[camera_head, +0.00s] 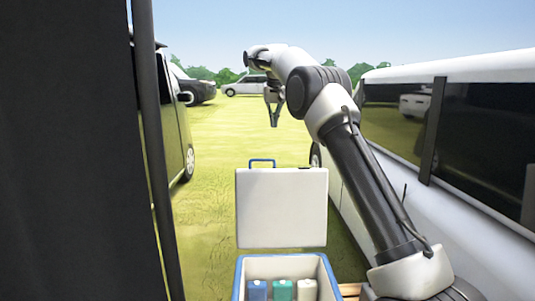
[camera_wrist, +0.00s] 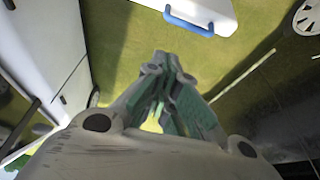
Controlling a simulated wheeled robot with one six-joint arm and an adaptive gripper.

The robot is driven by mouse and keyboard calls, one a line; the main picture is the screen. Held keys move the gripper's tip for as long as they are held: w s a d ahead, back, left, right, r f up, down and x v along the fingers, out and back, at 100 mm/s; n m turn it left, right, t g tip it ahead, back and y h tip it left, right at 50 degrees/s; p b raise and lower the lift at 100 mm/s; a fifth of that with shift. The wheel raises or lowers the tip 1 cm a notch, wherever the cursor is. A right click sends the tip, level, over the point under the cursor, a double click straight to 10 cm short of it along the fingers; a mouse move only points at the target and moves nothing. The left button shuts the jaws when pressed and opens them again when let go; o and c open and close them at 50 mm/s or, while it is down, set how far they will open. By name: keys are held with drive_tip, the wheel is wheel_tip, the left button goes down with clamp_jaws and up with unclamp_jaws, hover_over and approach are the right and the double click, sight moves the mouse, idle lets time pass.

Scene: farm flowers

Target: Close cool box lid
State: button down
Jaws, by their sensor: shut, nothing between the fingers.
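The cool box (camera_head: 239,280) stands low at the bottom of the head view, with a blue rim and pale inner walls. Its white lid (camera_head: 282,208) stands upright, open, at the box's far side, with a blue handle (camera_head: 262,162) on its top edge. My gripper (camera_head: 274,122) is shut and empty, pointing down, above and beyond the lid in the head view. In the wrist view the gripper (camera_wrist: 168,58) shows shut fingers over grass. Part of the lid (camera_wrist: 215,8) and its blue handle (camera_wrist: 188,23) show at the top there, apart from the fingers.
Blue, green and cream containers (camera_head: 282,290) stand in the box. A white vehicle (camera_head: 470,170) runs close along the right. A dark panel (camera_head: 70,150) fills the left. Parked cars (camera_head: 245,86) stand far back, with open grass (camera_head: 225,135) between.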

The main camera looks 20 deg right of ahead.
drive_tip(key=s+a+x, duration=0.1)
drive_tip(key=a+x, duration=0.1)
drive_tip(key=x, duration=1.2)
drive_tip(key=shift+f, duration=0.65)
drive_tip(key=shift+a, duration=0.2)
